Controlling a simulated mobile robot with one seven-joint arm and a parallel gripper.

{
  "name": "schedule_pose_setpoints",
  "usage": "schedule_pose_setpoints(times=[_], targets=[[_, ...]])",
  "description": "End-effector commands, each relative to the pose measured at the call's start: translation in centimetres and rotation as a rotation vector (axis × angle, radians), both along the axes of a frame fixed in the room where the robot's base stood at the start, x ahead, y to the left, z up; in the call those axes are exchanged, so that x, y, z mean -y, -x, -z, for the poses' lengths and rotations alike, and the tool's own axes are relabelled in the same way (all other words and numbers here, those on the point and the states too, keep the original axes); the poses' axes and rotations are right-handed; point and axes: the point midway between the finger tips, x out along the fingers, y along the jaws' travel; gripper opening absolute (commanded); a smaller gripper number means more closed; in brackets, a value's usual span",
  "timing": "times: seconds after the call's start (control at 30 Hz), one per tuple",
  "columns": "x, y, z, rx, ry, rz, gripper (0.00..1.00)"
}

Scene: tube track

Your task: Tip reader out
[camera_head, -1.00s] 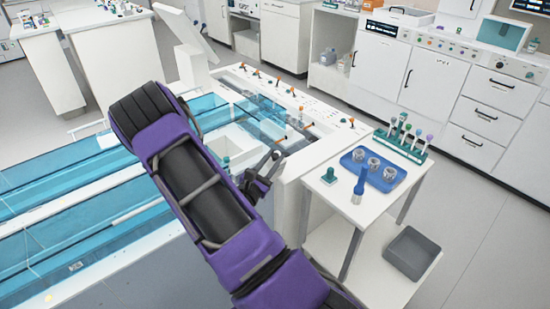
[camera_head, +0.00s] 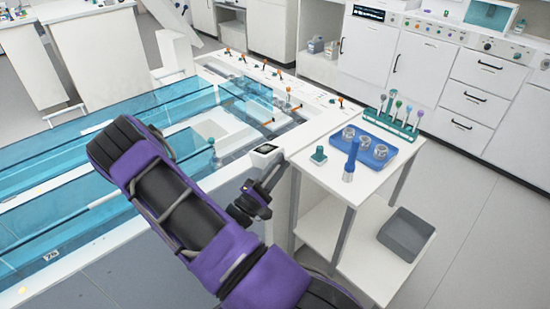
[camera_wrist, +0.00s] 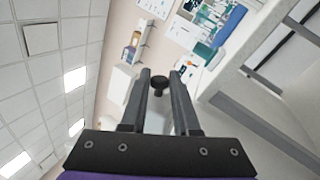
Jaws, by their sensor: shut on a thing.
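A small white unit with a dark screen (camera_head: 267,150), which looks like the reader, sits at the near right corner of the track's white frame. Its screen faces up toward the head camera. My gripper (camera_head: 272,172) is right against it, at its lower right side. In the wrist view, my gripper's two fingers (camera_wrist: 160,80) are close around a small dark knob (camera_wrist: 159,86). The fingers hide part of the knob's contact, and I cannot see how it joins the reader.
A white side table (camera_head: 322,184) stands to the right. It holds a blue tray (camera_head: 374,157) with metal cups, a blue bottle (camera_head: 351,162), a green-capped piece (camera_head: 318,156) and a tube rack (camera_head: 397,121). A grey bin (camera_head: 407,237) is on the lower shelf. Blue track covers (camera_head: 100,170) lie left.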

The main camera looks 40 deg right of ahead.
Motion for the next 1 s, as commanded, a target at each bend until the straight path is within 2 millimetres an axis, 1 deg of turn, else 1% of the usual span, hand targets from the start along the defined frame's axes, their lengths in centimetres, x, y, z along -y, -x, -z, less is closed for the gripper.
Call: schedule_pose_setpoints(times=[0.03, 0.2, 0.4, 0.63, 1.0], targets=[[-0.1, 0.1, 0.4, 0.033, -0.002, -0.002, 0.00], [0.0, 0.6, 1.4, 0.141, -0.011, -0.001, 0.00], [0.0, 0.9, 2.3, 0.223, -0.018, -0.001, 0.00], [0.0, 1.0, 2.7, 0.263, -0.021, -0.002, 0.00], [0.0, 1.0, 2.7, 0.269, -0.022, -0.002, 0.00]])
